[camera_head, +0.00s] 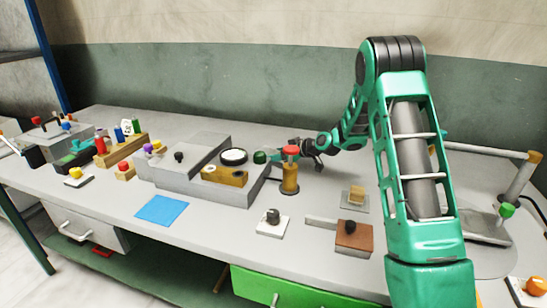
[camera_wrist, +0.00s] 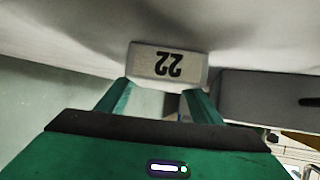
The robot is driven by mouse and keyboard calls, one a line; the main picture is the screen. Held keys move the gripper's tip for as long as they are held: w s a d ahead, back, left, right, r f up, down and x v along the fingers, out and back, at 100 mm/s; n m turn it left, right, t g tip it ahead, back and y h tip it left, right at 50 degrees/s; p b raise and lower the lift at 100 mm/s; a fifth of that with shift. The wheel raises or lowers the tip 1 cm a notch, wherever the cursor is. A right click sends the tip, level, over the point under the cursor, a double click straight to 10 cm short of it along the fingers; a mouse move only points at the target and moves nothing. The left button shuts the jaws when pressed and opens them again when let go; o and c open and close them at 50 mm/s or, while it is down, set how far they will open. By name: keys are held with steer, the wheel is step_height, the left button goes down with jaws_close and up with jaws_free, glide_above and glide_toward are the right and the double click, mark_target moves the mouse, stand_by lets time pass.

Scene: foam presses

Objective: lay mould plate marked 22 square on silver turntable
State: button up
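The mould plate marked 22 (camera_wrist: 167,64) shows in the wrist view as a pale block, its number upside down, just past my fingertips. My gripper (camera_wrist: 158,94) has its two green fingers spread apart there, pointing at the plate; I see no clear grip on it. In the head view my gripper (camera_head: 313,154) is low at the back of the table, behind a brass post with a red knob. I cannot make out the plate there. A flat grey round surface (camera_head: 492,262) at the right, partly behind my arm, looks like the silver turntable.
The brass post (camera_head: 289,178) stands close before my gripper. A grey stepped press block (camera_head: 200,186) is to its left. Small knobbed plates, including a brown block (camera_head: 353,237), lie in front. A blue sheet (camera_head: 162,210) lies at left. A pipe frame (camera_head: 520,180) rises at right.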

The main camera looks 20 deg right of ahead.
steer(key=shift+o, duration=0.9)
steer(key=v, duration=1.1)
steer(key=shift+d, duration=0.1)
steer(key=shift+s+d+r, duration=0.1)
steer(key=shift+s+r, duration=0.05)
steer(key=shift+s, duration=0.1)
steer(key=shift+c, duration=0.9)
steer(key=shift+s+r+g, duration=0.1)
steer(key=shift+r+g, duration=0.3)
steer(key=shift+g, duration=0.1)
steer(key=shift+c, duration=0.2)
steer(key=x, duration=0.5)
steer(key=shift+w+f, duration=0.2)
steer(key=shift+w, duration=0.05)
steer(key=shift+w+r+x, duration=0.1)
steer(key=shift+x, duration=1.25)
steer(key=shift+w+r+x, duration=0.1)
steer(key=shift+r+x, duration=0.05)
steer(key=shift+x, duration=1.2)
steer(key=shift+d+r, duration=0.1)
steer(key=c, duration=1.4)
